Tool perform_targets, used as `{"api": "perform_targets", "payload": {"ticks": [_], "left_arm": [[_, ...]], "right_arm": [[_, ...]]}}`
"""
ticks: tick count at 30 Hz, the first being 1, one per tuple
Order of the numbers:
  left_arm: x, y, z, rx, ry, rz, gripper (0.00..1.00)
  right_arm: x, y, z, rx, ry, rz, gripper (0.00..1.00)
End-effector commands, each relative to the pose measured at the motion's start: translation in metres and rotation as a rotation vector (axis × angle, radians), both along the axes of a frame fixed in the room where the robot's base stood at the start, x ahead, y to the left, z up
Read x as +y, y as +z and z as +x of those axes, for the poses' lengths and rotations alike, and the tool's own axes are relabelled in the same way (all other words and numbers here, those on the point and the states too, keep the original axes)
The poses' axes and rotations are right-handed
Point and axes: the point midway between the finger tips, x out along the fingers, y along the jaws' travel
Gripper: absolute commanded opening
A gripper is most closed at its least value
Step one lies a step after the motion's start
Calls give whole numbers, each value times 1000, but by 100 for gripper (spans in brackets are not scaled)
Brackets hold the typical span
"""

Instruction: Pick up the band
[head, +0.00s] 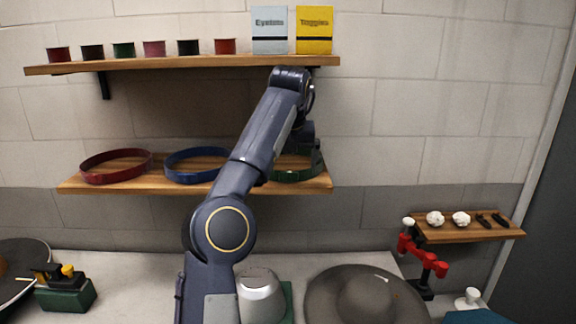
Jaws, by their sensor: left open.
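Three ring-shaped bands lie on the lower wooden shelf: a red band (115,178), a blue band (190,177) and a green band (298,176). My left arm rises in front of the shelves and bends down at its top. My left gripper (302,146) is at the green band, at the right end of the lower shelf. It is open. My arm hides part of the green band, and I cannot tell whether the fingers touch it. My right gripper is not in view.
The upper shelf (180,63) holds several small spools, a grey box (270,30) and a yellow box (314,30). Below, a grey hat (365,298) and a silver dome (260,296) are on the counter. A small shelf (470,230) with white pieces and a red clamp (422,252) are at right.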

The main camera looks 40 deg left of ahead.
Motion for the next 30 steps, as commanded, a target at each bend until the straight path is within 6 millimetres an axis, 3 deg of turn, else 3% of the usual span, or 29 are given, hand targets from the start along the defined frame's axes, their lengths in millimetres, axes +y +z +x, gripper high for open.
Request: {"api": "perform_targets", "payload": {"ticks": [9, 19, 30], "left_arm": [[7, -38, 7, 2, 2, 0, 100], [8, -44, 9, 0, 2, -1, 99], [8, -44, 9, 0, 1, 0, 50]], "right_arm": [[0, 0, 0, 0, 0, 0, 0], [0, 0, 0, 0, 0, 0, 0], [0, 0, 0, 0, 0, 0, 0]]}}
